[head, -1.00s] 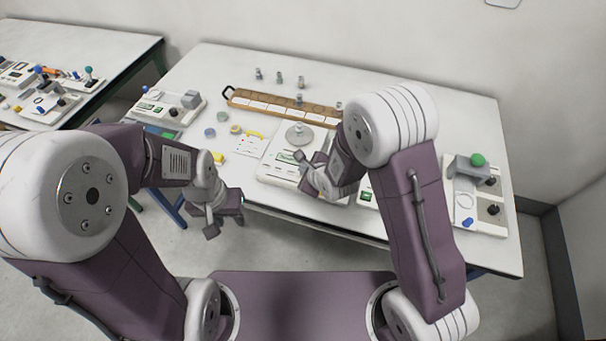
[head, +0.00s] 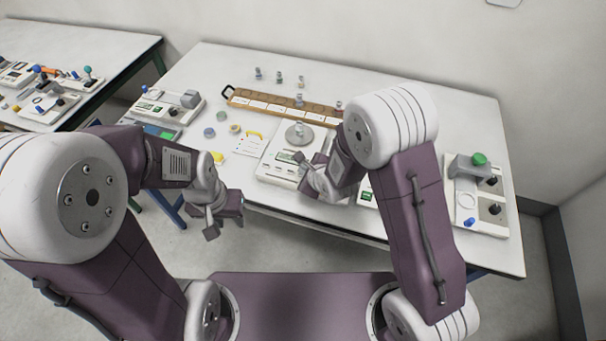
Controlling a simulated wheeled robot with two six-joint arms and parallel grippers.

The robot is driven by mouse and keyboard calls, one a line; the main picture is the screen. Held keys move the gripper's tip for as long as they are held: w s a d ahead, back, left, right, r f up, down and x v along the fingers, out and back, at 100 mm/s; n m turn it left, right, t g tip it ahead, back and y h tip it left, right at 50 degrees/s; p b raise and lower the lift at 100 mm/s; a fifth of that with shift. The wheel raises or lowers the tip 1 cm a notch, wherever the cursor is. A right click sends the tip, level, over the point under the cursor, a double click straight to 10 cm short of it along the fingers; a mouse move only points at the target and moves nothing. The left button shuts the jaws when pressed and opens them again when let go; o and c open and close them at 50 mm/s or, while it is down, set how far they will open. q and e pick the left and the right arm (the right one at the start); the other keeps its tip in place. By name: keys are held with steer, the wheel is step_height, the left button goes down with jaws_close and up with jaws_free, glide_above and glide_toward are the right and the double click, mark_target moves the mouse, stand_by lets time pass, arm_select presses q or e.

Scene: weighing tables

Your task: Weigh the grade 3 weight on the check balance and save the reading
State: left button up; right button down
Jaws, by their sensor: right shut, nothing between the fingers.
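A white balance (head: 268,170) stands near the front middle of the table. A small metal weight (head: 299,128) stands on its round grey pan (head: 292,138). I cannot read its grade. My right gripper (head: 301,160) is shut and empty, low over the front panel of the balance. I cannot tell whether it touches a key. My arm hides the right part of the balance. My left gripper (head: 212,226) hangs in front of the table edge, away from the balance; its finger gap is unclear.
A wooden rack (head: 240,101) with white labels lies behind the balance, with several small weights (head: 259,73) beyond it. A device with a green knob (head: 479,159) stands at the right, another device (head: 160,108) at the left. A second table (head: 120,45) stands further left.

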steer(key=shift+f+b, duration=0.4)
steer(key=shift+r, duration=0.1)
stand_by(0.5)
steer(key=shift+r+p, duration=0.65)
steer(key=shift+r, duration=0.1)
steer(key=shift+r, duration=0.1)
step_height(320, 180, up, 5)
steer(key=p, duration=0.4)
stand_by(0.5)
